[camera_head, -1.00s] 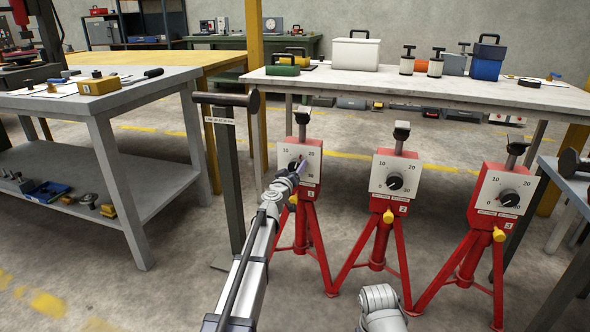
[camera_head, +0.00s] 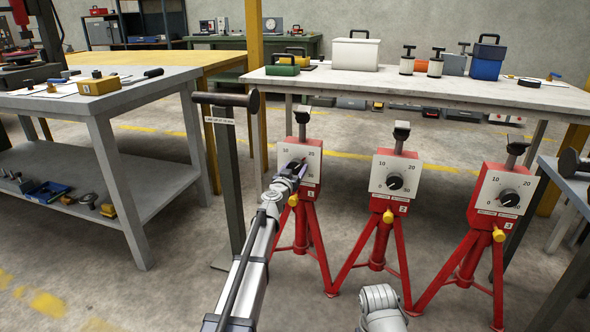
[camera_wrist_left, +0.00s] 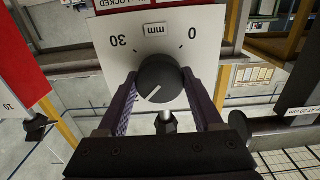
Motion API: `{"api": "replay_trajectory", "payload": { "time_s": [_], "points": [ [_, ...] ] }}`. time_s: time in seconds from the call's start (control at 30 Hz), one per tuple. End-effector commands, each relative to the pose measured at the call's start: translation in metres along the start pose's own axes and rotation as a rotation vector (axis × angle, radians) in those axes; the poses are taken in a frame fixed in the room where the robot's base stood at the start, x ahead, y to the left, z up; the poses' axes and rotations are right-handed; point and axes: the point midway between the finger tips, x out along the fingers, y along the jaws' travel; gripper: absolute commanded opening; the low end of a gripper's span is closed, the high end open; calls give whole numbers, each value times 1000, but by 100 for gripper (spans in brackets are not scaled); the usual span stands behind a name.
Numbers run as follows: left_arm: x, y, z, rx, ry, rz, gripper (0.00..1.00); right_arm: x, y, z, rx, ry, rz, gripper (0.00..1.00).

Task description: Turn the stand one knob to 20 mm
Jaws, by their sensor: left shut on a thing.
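Stand one (camera_head: 310,194) is a red tripod with a white dial plate (camera_head: 314,150) and label 1, at the left of three such stands. My left gripper (camera_head: 299,168) is at its dial and partly covers it. In the left wrist view, its two purple-grey fingers (camera_wrist_left: 161,98) are shut on the sides of the black knob (camera_wrist_left: 158,76). That view is upside down: 30 is at upper left and 0 at upper right. The white pointer line aims to the picture's lower left. The scale mark there is hidden. My right gripper is out of view.
Stand two (camera_head: 388,203) and stand three (camera_head: 476,230) stand to the right, their legs spread on the floor. A dark post with a crossbar (camera_head: 228,150) stands close to the left of my arm. A long table (camera_head: 400,92) is behind.

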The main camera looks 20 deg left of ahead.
Motion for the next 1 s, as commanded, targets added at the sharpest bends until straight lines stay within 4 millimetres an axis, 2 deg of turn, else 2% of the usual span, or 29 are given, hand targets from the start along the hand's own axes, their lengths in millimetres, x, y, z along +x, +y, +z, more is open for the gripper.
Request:
{"api": "replay_trajectory", "payload": {
  "time_s": [0.33,0.37,0.6,1.0],
  "points": [
    [-2,1,0,4,0,2,12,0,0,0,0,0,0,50],
    [-2,1,0,4,0,2,69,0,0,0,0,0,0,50],
    [-1,1,0,2,0,1,96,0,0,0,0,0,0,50],
    [-6,0,0,1,0,0,98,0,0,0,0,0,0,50]
  ]
}}
